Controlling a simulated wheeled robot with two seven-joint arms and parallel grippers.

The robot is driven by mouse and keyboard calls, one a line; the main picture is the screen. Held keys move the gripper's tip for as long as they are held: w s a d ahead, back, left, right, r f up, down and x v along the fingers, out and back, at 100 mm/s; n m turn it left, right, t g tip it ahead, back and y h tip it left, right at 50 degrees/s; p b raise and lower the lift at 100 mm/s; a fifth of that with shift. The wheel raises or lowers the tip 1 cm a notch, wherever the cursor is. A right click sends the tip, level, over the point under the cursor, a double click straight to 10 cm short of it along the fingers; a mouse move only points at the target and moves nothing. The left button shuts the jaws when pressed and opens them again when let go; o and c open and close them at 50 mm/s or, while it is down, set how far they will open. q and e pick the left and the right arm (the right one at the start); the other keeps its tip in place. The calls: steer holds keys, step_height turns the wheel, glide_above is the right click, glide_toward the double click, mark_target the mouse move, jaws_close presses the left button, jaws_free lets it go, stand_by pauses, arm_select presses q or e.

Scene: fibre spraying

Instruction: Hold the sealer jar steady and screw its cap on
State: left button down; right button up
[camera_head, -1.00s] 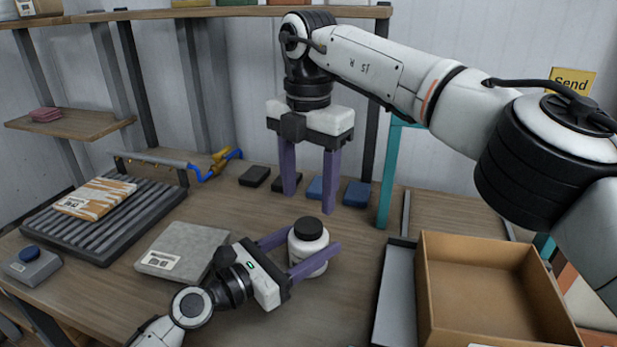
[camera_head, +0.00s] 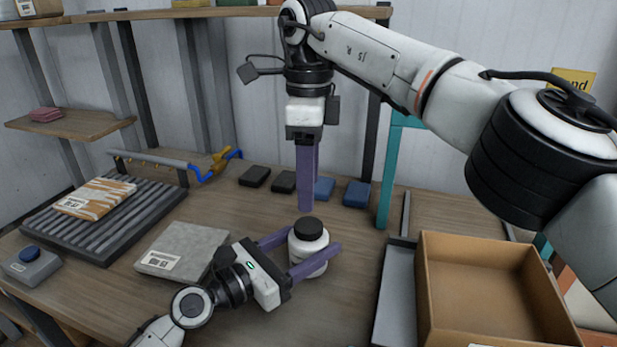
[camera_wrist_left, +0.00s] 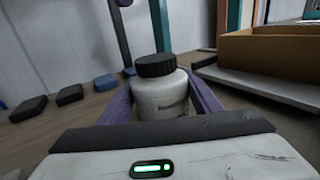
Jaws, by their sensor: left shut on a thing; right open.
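The sealer jar (camera_head: 309,250) is white and stands upright on the table, with its black cap (camera_head: 308,228) on top. In the left wrist view the jar (camera_wrist_left: 160,97) and cap (camera_wrist_left: 156,65) sit between the purple fingers. My left gripper (camera_head: 303,256) is low over the table and shut on the jar's body. My right gripper (camera_head: 307,207) points straight down above and behind the cap, clear of it. It is seen edge-on, so its fingers overlap in the head view; it is open and empty. Whether the cap's thread is engaged cannot be seen.
An open cardboard box (camera_head: 490,290) and a grey tray (camera_head: 396,300) are on the right. A grey slab (camera_head: 185,247) lies left of the jar. Several dark and blue blocks (camera_head: 357,193) lie behind. A ribbed rack (camera_head: 110,225) holds a parcel (camera_head: 95,197).

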mark_target(309, 225)
steer(key=shift+n, duration=1.1)
steer(key=shift+f, duration=3.95)
steer(key=c, duration=1.1)
steer(key=shift+o, duration=0.2)
steer(key=m, duration=0.4)
steer(key=shift+m, duration=0.4)
steer(key=m, duration=0.3)
steer(key=o, duration=1.2)
